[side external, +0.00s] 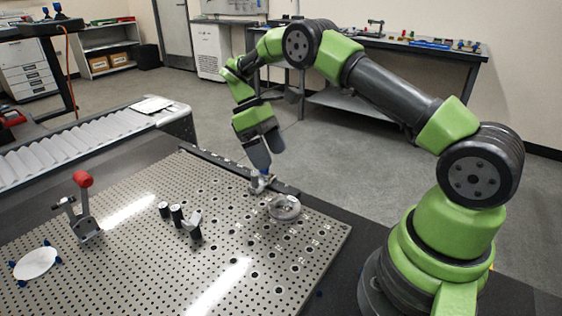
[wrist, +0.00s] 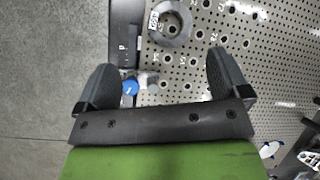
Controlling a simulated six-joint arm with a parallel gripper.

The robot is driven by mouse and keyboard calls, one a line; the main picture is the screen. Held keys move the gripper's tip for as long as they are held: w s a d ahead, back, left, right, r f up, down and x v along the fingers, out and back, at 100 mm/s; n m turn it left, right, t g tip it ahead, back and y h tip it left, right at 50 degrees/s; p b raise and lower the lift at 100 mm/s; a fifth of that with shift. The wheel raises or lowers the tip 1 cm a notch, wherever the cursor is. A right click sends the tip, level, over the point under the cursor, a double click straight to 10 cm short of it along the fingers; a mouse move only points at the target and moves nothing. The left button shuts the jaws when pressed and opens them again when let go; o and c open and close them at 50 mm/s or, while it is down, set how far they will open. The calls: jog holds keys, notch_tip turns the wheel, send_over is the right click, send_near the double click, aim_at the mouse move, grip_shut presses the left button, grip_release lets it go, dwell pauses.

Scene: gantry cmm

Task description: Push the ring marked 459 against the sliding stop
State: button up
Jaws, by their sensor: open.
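The ring (side external: 285,207) is grey and lies flat on the perforated plate, close to the dark rail. In the wrist view the ring (wrist: 183,33) is at the top, with a white label too small to read surely. A small metal piece, apparently the sliding stop (side external: 257,185), stands by the rail beside the ring, partly hidden by my gripper (side external: 264,172). In the wrist view the stop's blue knob (wrist: 130,87) shows between the fingers. My gripper (wrist: 162,62) is open and empty, with its fingers spread above the stop area; the ring is beyond the fingertips.
The perforated plate (side external: 150,260) carries a red-handled toggle clamp (side external: 84,205), several dark cylinders (side external: 177,215) and a white disc (side external: 36,263) with blue feet. A dark rail (side external: 215,160) borders its far edge. Plate around the ring's front is clear.

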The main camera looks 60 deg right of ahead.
jog(key=n, duration=0.2)
jog(key=s+n+t, duration=0.1)
jog(key=n, duration=0.2)
jog(key=shift+s+n, duration=0.1)
jog(key=shift+n, duration=0.2)
jog(key=n+t, duration=0.5)
jog(key=n, duration=0.8)
send_over(284, 204)
jog(key=s+a, duration=0.1)
jog(key=a, duration=0.1)
jog(key=shift+s, duration=0.2)
jog(key=shift+f, duration=0.1)
notch_tip(284, 204, down, 10)
jog(key=shift+r, duration=0.1)
jog(key=c, duration=1.2)
jog(key=shift+w+d, duration=0.2)
jog(key=shift+w, duration=0.6)
jog(key=shift+w+d, duration=0.25)
jog(key=shift+w, duration=0.6)
jog(key=shift+w+d, duration=0.2)
jog(key=shift+w, duration=0.6)
